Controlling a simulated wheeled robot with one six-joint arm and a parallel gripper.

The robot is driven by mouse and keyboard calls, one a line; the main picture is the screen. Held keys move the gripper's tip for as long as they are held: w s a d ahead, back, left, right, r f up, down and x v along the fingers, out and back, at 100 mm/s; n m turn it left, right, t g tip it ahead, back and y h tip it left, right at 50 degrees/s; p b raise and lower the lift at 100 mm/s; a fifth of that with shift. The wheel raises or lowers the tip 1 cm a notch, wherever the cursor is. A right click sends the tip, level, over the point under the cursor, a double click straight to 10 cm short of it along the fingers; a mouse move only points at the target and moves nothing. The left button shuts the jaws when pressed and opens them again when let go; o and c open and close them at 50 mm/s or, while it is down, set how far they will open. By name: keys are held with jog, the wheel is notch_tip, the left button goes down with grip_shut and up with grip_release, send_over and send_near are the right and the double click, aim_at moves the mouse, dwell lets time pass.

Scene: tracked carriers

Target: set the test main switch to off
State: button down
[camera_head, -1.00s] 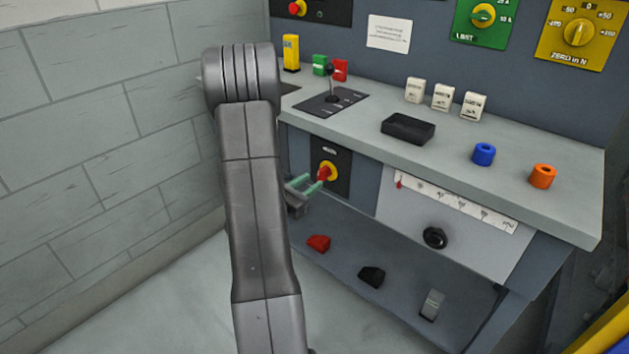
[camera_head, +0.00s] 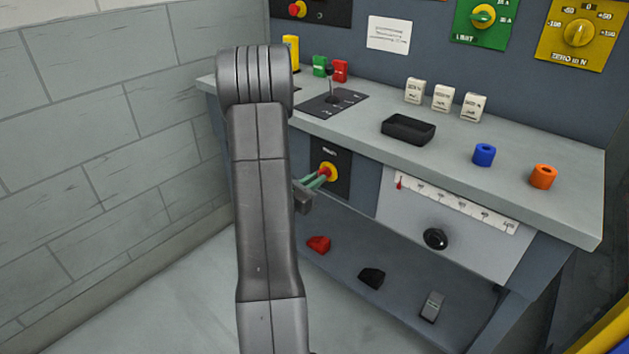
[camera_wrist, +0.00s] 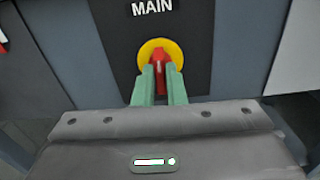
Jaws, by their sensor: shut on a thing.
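The main switch (camera_wrist: 150,52) is a red handle on a round yellow plate, on a black panel lettered MAIN in the wrist view. In the head view the switch (camera_head: 329,170) is on the front of the bench, below the worktop. My gripper (camera_wrist: 160,75) has its green fingers on either side of the red handle and is shut on it. In the head view my gripper (camera_head: 322,177) reaches the switch from the left. The handle looks about upright in the wrist view; the fingers hide its lower part.
A slide scale (camera_head: 455,205) and a black knob (camera_head: 435,238) are to the right on the bench front. Red (camera_head: 319,244), black (camera_head: 371,277) and grey (camera_head: 432,306) pieces lie on the lower shelf. A black tray (camera_head: 408,129) is on the worktop. A block wall (camera_head: 100,130) is at the left.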

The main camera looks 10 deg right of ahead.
jog(key=shift+n, duration=0.3)
jog(key=c, duration=1.5)
grip_release()
jog(key=p+v, duration=0.1)
jog(key=v, duration=1.2)
jog(key=shift+s+a, duration=0.25)
jog(key=shift+a, duration=0.05)
jog(key=b+x, duration=0.1)
jog(key=x, duration=1.2)
jog(key=shift+w+d, duration=0.25)
jog(key=shift+d, duration=0.05)
